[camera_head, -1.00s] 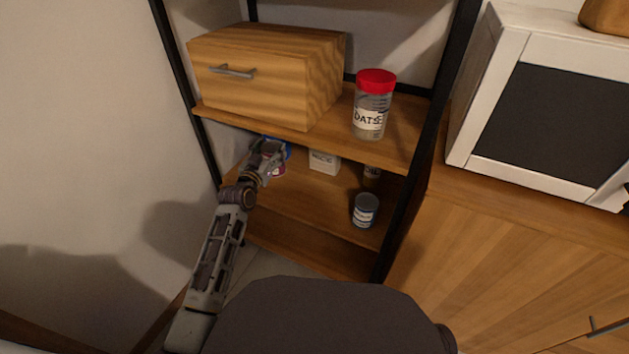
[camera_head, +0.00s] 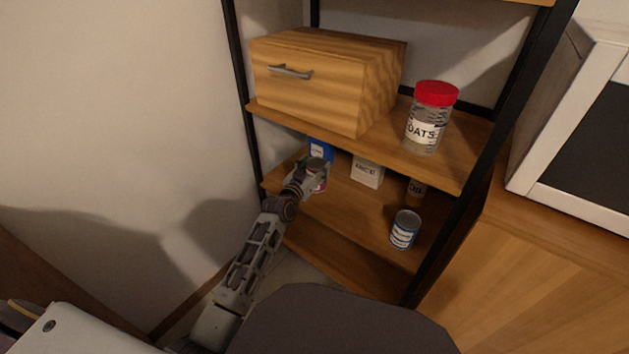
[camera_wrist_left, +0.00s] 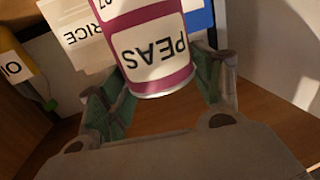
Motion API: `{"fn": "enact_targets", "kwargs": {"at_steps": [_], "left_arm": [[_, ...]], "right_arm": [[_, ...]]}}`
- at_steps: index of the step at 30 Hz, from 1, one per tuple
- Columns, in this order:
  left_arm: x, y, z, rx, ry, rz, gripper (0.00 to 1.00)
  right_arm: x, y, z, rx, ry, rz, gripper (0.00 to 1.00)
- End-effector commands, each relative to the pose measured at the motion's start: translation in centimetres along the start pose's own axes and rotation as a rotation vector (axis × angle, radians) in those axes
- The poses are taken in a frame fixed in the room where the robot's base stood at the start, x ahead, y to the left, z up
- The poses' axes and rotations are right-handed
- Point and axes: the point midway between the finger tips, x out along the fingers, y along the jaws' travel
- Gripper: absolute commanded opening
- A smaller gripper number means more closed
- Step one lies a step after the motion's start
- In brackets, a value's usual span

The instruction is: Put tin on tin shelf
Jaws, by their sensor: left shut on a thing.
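A magenta tin labelled PEAS (camera_wrist_left: 155,50) fills the top middle of the left wrist view, upside down in that picture. My left gripper (camera_wrist_left: 155,85) is shut on it, with a green-padded finger on either side. In the head view the tin (camera_head: 317,181) shows partly behind my left gripper (camera_head: 309,178), at the left of the lower shelf (camera_head: 350,205). I cannot tell whether the tin touches the shelf board. A blue-and-white tin (camera_head: 404,230) stands at the right front of that shelf. My right gripper is not in view.
Behind the held tin are a blue box (camera_head: 320,148) and a white RICE box (camera_head: 367,172). A brown bottle (camera_head: 415,190) stands behind the blue-and-white tin. The upper board holds a wooden drawer box (camera_head: 310,85) and an OATS jar (camera_head: 430,120). Black posts frame the shelf.

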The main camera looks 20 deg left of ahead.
Motion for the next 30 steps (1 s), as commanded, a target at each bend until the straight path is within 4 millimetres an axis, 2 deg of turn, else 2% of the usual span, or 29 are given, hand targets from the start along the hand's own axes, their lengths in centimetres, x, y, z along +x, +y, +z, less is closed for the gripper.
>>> {"fn": "enact_targets", "kwargs": {"at_steps": [8,24,30], "left_arm": [[0.0,0.0,-0.1,0.0,0.003,0.0,0.07],[0.2,0.0,4.4,0.001,0.003,0.0,0.07],[0.3,0.0,4.8,0.0,0.004,0.0,0.07]], "right_arm": [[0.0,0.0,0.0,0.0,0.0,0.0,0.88],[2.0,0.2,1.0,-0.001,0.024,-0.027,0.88],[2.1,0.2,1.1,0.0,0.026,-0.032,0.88]]}}
